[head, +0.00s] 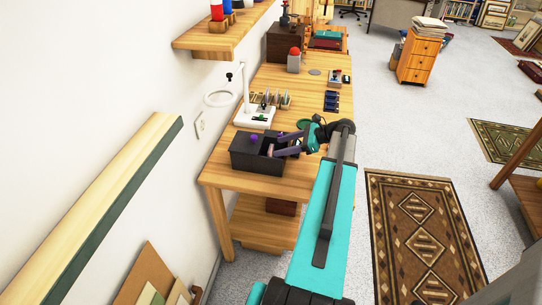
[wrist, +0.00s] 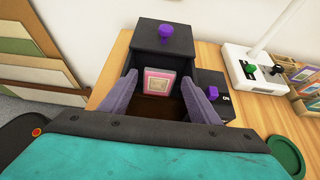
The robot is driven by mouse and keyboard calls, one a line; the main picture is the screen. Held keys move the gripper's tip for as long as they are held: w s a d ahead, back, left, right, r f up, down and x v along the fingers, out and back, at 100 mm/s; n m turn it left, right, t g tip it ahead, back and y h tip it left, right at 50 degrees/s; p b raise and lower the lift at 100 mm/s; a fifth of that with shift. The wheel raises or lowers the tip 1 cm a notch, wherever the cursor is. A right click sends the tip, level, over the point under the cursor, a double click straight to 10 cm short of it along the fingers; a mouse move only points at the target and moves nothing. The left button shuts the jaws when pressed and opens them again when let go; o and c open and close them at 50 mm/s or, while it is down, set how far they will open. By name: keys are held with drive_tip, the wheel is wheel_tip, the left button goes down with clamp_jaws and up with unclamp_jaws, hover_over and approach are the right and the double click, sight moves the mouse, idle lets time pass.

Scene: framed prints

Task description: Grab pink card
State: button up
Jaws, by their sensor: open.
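The pink card (wrist: 158,82) shows in the wrist view, standing upright in a dark box (wrist: 163,37) with a purple knob on top. It has a pink border and a pale centre. My gripper (wrist: 172,98) is open, with one purple finger on each side of the card's near space; I cannot tell whether either touches it. In the head view my gripper (head: 284,146) reaches in at the right side of the dark box (head: 250,158) on the wooden table.
A white stand with a green knob (wrist: 251,71) is right of the box, beside several small cards in a rack (wrist: 305,76). A small dark block with a purple knob (wrist: 212,88) is close to my right finger. The wooden table (head: 298,94) has a wall along its left.

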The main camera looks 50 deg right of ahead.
sight(272, 148)
drive_tip(key=shift+p+x, duration=0.5)
drive_tip(key=shift+x, duration=1.45)
drive_tip(key=c, duration=0.8)
drive_tip(key=shift+r, duration=0.15)
drive_tip(key=shift+r+b, duration=1.1)
drive_tip(key=shift+r, duration=3.85)
